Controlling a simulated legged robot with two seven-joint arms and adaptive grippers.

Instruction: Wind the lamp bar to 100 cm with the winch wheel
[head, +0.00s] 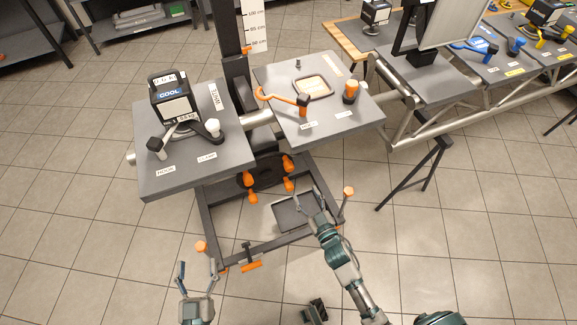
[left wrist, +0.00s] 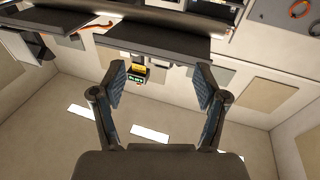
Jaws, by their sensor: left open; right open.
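The winch wheel (head: 262,179) is a dark wheel with several orange handles, low on the stand below the two grey shelves. A white scale (head: 255,25) marked in cm stands beside the dark upright post (head: 230,30), its 100 mark near the top. Which part is the lamp bar, and its height reading, I cannot tell for sure. My left gripper (head: 197,268) is open and empty, in front of the stand and apart from the wheel; it also shows open in the left wrist view (left wrist: 160,80). My right gripper (head: 324,200) is open and empty, right of and below the wheel.
The right shelf (head: 330,128) carries an orange-handled tool (head: 285,98). Orange-topped posts (head: 348,191) rise near the base. A truss (head: 440,125) stands at right. Tiled floor lies open at lower left.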

